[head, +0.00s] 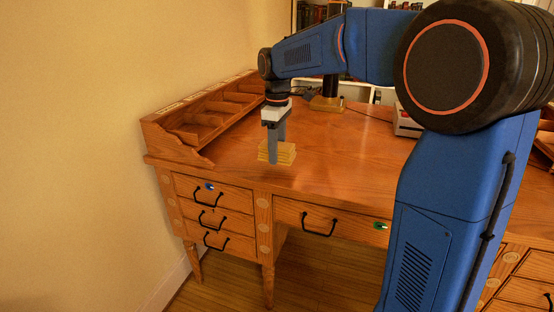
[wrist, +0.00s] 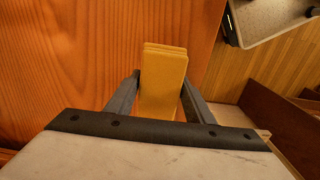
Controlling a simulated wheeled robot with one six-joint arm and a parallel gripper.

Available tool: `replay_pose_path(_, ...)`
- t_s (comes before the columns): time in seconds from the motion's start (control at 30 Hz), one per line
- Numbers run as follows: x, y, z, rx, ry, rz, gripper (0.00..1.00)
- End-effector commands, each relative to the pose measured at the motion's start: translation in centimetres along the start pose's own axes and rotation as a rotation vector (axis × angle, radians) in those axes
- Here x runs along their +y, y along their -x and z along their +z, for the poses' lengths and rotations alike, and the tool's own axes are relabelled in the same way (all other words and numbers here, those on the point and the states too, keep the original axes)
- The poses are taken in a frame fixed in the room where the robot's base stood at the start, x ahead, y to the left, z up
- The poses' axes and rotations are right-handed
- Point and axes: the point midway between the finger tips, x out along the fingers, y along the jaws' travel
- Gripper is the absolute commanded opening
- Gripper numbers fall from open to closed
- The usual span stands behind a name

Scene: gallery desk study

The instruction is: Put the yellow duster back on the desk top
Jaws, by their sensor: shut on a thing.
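The yellow duster (head: 286,153), a folded stack of layers, is at the front left part of the desk top (head: 330,150) in the head view. My gripper (head: 274,158) points down there with its fingers at the duster. In the wrist view the duster (wrist: 163,80) stands between the two fingers of my gripper (wrist: 160,98), which is shut on it. Wood of the desk top (wrist: 90,60) shows behind it on the left. I cannot tell whether the duster touches the desk top or hangs just above it.
A wooden pigeonhole rack (head: 215,110) runs along the desk's left side by the wall. A lamp base (head: 327,103) stands at the back and a pale box (head: 407,123) to the right. Drawers with black handles (head: 208,196) are below. The middle of the top is clear.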

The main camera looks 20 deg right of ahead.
Motion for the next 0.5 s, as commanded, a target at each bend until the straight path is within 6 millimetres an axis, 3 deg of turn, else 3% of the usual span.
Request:
replay_pose_path(0.23, -0.1, -3.0, 0.1, -0.002, 0.0, -0.003, 0.27)
replay_pose_path(0.5, 0.0, -3.3, 0.0, 0.0, 0.0, 0.0, 0.27)
